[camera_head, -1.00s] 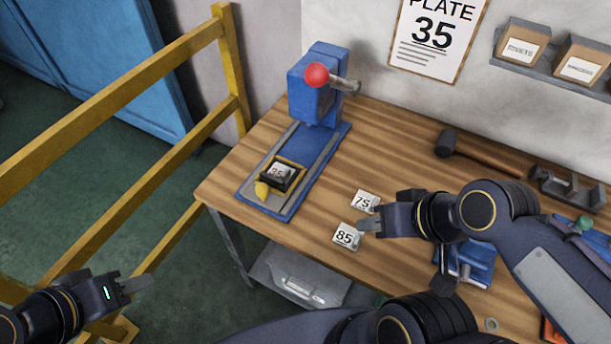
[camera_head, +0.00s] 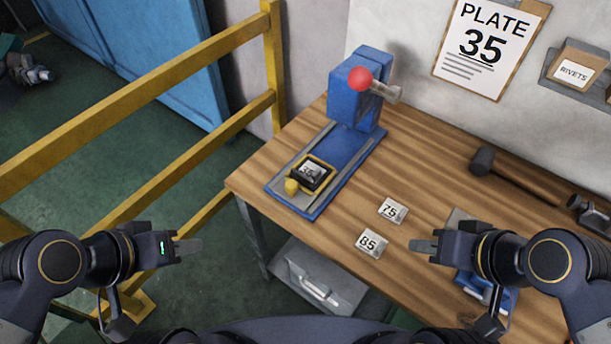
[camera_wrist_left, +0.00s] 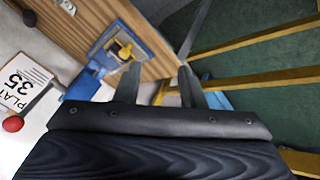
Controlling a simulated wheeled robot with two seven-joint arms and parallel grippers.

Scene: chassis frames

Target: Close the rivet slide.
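The blue rivet press (camera_head: 350,85) with a red ball lever stands at the back left of the bench. Its slide has a dark and yellow carriage (camera_head: 322,183) with a yellow knob (camera_head: 292,186). The carriage sits near the front end of the rails, out from under the press head, and bears a plate that seems to read 35. My left gripper (camera_head: 190,246) is off the bench's left edge, apart from the slide. In the left wrist view its fingers (camera_wrist_left: 160,88) are apart and empty. My right gripper (camera_head: 424,245) hovers right of the loose plates; its finger gap is hidden.
Loose plates 75 (camera_head: 392,210) and 85 (camera_head: 372,243) lie on the wooden bench (camera_head: 290,225). A hammer (camera_head: 510,175) lies at the back right. A yellow railing (camera_head: 150,165) runs left of the bench. A poster (camera_head: 490,50) reads PLATE 35.

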